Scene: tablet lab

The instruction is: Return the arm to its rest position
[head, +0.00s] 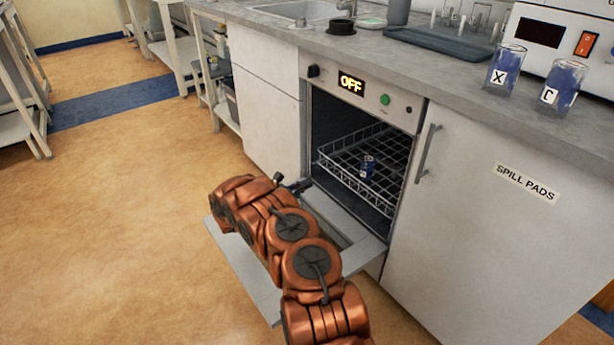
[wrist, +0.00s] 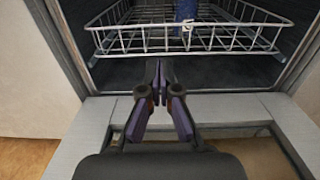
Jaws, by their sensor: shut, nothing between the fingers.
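My copper-coloured arm reaches in from the bottom of the head view, over the lowered door (head: 245,265) of a built-in washer (head: 362,90). My gripper (wrist: 160,68) is shut and empty in the wrist view, above the open door and in front of the wire rack (wrist: 190,40). In the head view the gripper (head: 303,186) is small and partly hidden by my arm. A blue-filled container (head: 367,167) stands in the rack (head: 350,158). Its lower part also shows in the wrist view (wrist: 186,12). The washer's display (head: 351,83) reads OFF.
A cabinet labelled SPILL PADS (head: 500,230) is right of the washer. Open floor (head: 120,220) lies to the left.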

